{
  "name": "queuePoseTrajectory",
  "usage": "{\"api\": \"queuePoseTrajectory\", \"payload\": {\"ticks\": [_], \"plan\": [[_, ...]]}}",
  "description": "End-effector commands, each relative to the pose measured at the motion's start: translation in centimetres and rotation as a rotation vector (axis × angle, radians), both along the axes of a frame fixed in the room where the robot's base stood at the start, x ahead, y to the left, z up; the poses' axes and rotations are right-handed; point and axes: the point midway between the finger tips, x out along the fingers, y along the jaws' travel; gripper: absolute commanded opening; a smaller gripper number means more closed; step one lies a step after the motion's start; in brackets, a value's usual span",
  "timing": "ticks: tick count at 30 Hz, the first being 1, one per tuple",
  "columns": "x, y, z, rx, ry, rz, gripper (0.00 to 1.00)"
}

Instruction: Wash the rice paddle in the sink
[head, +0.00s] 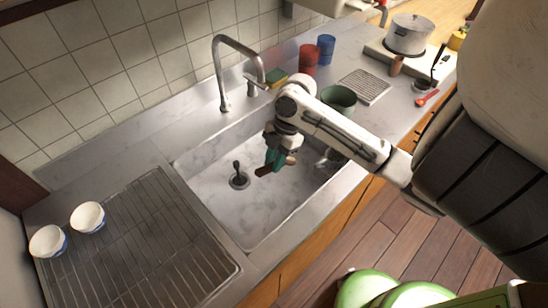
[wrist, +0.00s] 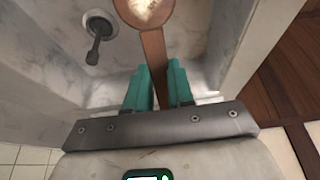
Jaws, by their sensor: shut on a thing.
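My gripper (head: 276,158), with teal fingers, is inside the sink (head: 215,165), above its basin floor and right of the drain. It is shut on the brown rice paddle (head: 265,171). In the wrist view my gripper (wrist: 160,92) holds the paddle (wrist: 153,50) by its handle, between the two fingers. The paddle's head points away from the fingers, is cut off by the top edge, and has a pale whitish patch on it. The faucet (head: 240,50) arches over the back of the sink; no running water can be made out.
A dark drain fitting (head: 239,178) stands in the basin. A draining rack (head: 140,245) with two white bowls (head: 88,217) lies at left. A green bowl (head: 339,99), red cup (head: 308,60), blue cup (head: 326,48) and sponge (head: 277,77) stand behind my arm.

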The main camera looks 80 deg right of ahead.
Motion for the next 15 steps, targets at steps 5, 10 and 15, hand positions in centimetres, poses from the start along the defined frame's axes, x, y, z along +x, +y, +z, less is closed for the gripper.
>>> {"api": "queuePoseTrajectory", "payload": {"ticks": [5,10,15], "plan": [[0.0,0.0,-1.7,-0.001,0.001,0.000,0.00],[0.0,0.0,-3.3,-0.001,0.000,0.001,0.00],[0.0,0.0,-4.6,-0.001,0.000,0.001,0.00]]}}
